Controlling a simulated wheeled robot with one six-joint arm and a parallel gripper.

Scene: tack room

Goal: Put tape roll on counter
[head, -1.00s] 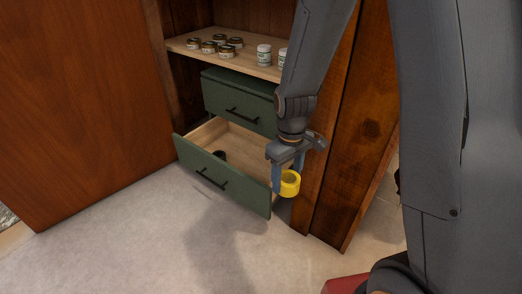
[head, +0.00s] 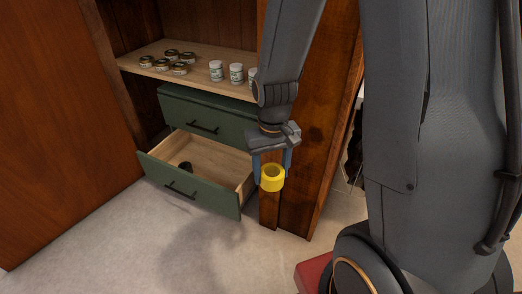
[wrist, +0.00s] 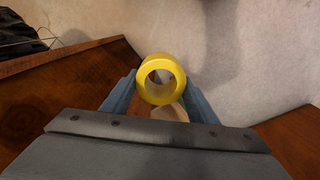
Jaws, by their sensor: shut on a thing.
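The yellow tape roll (head: 272,178) is held between the two blue fingers of my gripper (head: 272,170), in front of the cabinet's right post. In the wrist view the tape roll (wrist: 161,79) sits between the fingertips of my gripper (wrist: 160,88), its round hole facing the camera. My gripper is shut on it, and it hangs in the air above the floor. No counter can be made out in these frames.
A green lower drawer (head: 190,189) stands pulled out, with a small dark object (head: 185,167) inside. Several jars stand on the shelf (head: 200,78) above. A wooden door (head: 55,130) stands at left. The pale floor (head: 130,245) in front is clear.

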